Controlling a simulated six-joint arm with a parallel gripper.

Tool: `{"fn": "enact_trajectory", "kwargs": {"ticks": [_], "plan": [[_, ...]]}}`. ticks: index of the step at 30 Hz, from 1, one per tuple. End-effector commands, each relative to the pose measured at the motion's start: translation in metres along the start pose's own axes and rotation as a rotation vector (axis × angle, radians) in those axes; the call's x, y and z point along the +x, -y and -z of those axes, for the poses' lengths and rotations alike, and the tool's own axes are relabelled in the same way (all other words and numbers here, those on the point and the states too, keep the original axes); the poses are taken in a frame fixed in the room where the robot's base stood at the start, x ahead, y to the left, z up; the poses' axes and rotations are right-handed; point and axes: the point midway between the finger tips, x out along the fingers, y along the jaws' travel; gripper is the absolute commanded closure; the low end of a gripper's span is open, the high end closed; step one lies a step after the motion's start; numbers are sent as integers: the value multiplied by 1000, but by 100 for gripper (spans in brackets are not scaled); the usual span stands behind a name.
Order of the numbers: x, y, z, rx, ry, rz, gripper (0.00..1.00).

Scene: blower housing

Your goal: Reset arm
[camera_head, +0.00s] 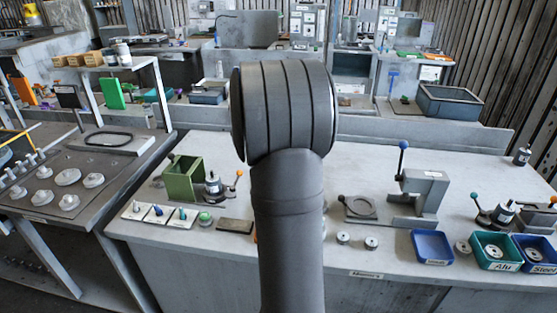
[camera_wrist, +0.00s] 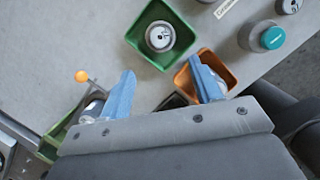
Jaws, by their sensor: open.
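My gripper (camera_wrist: 165,88) shows in the wrist view with its two blue fingers spread wide apart and nothing between them. It hangs over the grey workbench (camera_wrist: 60,40). The right finger overlaps an orange tray (camera_wrist: 232,72) in the picture. The left finger is near an orange-knobbed lever (camera_wrist: 81,76). In the head view my arm fills the middle and hides the gripper and part of the bench behind it.
A green tray (camera_wrist: 136,37) holds a round metal part (camera_wrist: 160,36). A teal-capped cylinder (camera_wrist: 270,37) stands beside the trays. On the bench are a green bin (camera_head: 182,180), a grey fixture (camera_head: 422,190) and a blue tray (camera_head: 432,247). Bare bench lies right of centre.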

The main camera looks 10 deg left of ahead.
Motion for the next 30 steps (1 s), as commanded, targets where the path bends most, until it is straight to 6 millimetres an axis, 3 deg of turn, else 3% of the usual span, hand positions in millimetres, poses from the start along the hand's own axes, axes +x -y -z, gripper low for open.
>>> {"fn": "enact_trajectory", "kwargs": {"ticks": [7,22,24,30], "plan": [[28,1,0,0,-2,4,41],[126,1,1,0,-2,4,41],[109,0,-4,1,3,-3,41],[89,0,-9,1,1,0,41]]}}
